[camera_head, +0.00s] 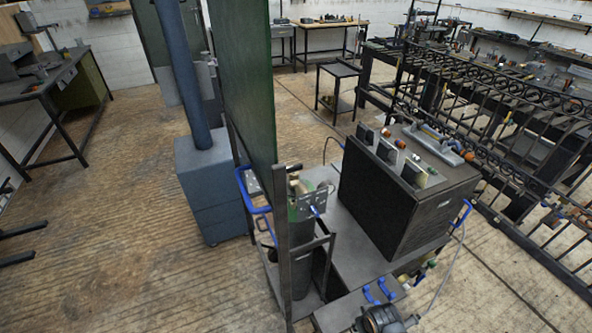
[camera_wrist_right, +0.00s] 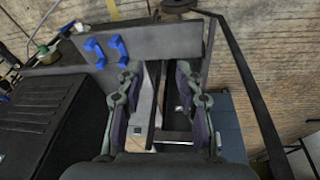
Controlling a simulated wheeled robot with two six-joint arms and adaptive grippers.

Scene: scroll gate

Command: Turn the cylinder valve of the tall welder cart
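In the head view the welder cart (camera_head: 345,262) carries a large black welder box (camera_head: 400,200). A dark gas cylinder (camera_head: 304,265) stands upright in the rack at its left. Its top and valve area (camera_head: 294,184) are partly covered by a post and a grey plate, so the valve's exact form is unclear. In the right wrist view my right gripper (camera_wrist_right: 158,80) is open, its fingers apart, with nothing seen held. The cart's rack (camera_wrist_right: 176,136) shows beyond the fingers; I cannot tell the gap. I cannot make out either gripper in the head view, and my left is not in view.
A tall green panel (camera_head: 247,80) stands close beside the cylinder. A blue-grey cabinet (camera_head: 207,185) with a column is left of it. Blue handles (camera_head: 250,190) stick out from the cart. A railing (camera_head: 490,150) runs along the right. The floor at left is open.

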